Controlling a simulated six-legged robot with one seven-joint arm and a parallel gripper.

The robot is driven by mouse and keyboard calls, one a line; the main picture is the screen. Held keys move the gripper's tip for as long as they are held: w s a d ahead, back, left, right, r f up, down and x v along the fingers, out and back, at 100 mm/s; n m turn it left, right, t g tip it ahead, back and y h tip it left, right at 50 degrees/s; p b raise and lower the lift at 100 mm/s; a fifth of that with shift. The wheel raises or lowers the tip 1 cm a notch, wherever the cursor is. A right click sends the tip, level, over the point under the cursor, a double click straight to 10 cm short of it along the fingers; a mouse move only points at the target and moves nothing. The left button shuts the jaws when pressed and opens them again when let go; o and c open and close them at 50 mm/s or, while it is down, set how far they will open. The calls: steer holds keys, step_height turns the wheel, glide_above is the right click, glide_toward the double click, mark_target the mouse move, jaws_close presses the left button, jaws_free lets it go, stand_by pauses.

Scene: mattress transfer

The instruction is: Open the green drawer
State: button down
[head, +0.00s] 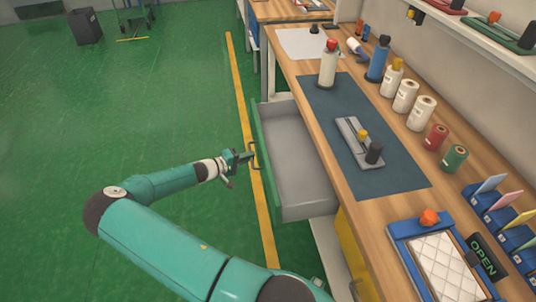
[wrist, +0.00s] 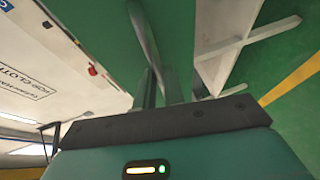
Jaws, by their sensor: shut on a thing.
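The green drawer (head: 263,152) is pulled well out from under the wooden workbench, and its grey inside (head: 300,160) looks empty. Its green front faces left toward my arm and has a dark handle (head: 254,156). My gripper (head: 247,157) is at the drawer front, shut on the handle. In the wrist view, my gripper's fingers (wrist: 158,85) reach up close to a green surface (wrist: 172,30), likely the drawer front; the grip itself is hard to make out there.
The workbench (head: 390,208) holds a dark mat (head: 345,105), bottles, several rolls and a framed quilted pad (head: 445,265). A yellow cabinet front (head: 353,255) is below it. Green floor (head: 130,110) with a yellow line (head: 238,100) is clear to the left.

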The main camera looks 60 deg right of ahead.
steer(key=w+a, duration=0.3)
steer(key=shift+w+a, duration=0.2)
steer(key=shift+a, duration=0.05)
steer(key=c, duration=1.5)
jaws_free()
steer(key=v, duration=1.3)
steer(key=shift+w+a, duration=0.15)
steer(key=shift+a, duration=0.2)
steer(key=shift+r, duration=0.1)
